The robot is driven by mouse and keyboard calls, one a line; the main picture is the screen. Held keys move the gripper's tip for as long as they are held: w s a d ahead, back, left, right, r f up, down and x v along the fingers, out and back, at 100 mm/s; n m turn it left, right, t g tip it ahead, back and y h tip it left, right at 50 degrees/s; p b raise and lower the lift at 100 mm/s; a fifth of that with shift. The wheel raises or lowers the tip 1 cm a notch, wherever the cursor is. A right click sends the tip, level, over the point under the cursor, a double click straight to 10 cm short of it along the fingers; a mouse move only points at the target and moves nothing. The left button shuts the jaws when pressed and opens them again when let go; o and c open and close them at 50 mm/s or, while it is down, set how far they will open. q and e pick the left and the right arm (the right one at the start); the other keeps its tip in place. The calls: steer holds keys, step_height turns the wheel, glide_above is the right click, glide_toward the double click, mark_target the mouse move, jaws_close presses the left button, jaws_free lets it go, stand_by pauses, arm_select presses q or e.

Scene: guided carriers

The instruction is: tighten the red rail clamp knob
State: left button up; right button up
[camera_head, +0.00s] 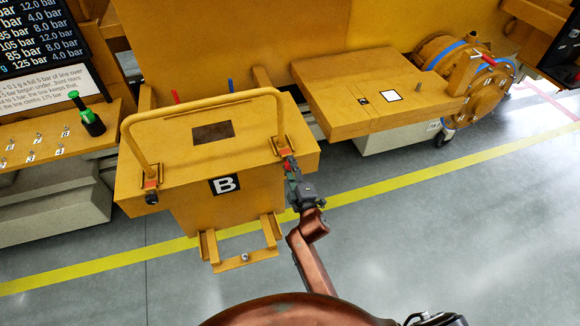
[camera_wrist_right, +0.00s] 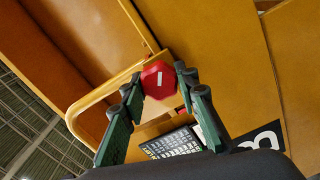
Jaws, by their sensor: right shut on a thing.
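The red rail clamp knob (camera_wrist_right: 157,82) is a faceted red knob with a white line on its face. In the wrist view it sits between the two fingertips of my right gripper (camera_wrist_right: 160,77), which is shut on it. In the head view my right gripper (camera_head: 289,163) is at the right foot of the bent yellow rail (camera_head: 205,110), on the front of the yellow carrier marked B (camera_head: 270,190). There the gripper hides most of the knob. My left gripper is not in view.
A black knob (camera_head: 152,198) is at the rail's left foot. A low yellow platform (camera_head: 340,95) and a round drum with a blue band (camera_head: 478,85) stand to the right. A green-topped handle (camera_head: 92,122) stands at left. Grey floor with a yellow line (camera_head: 420,180) lies clear in front.

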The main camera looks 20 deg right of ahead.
steer(key=shift+f, duration=0.1)
steer(key=o, duration=1.1)
steer(key=shift+o, duration=0.2)
steer(key=s, duration=1.2)
steer(key=shift+d, duration=0.15)
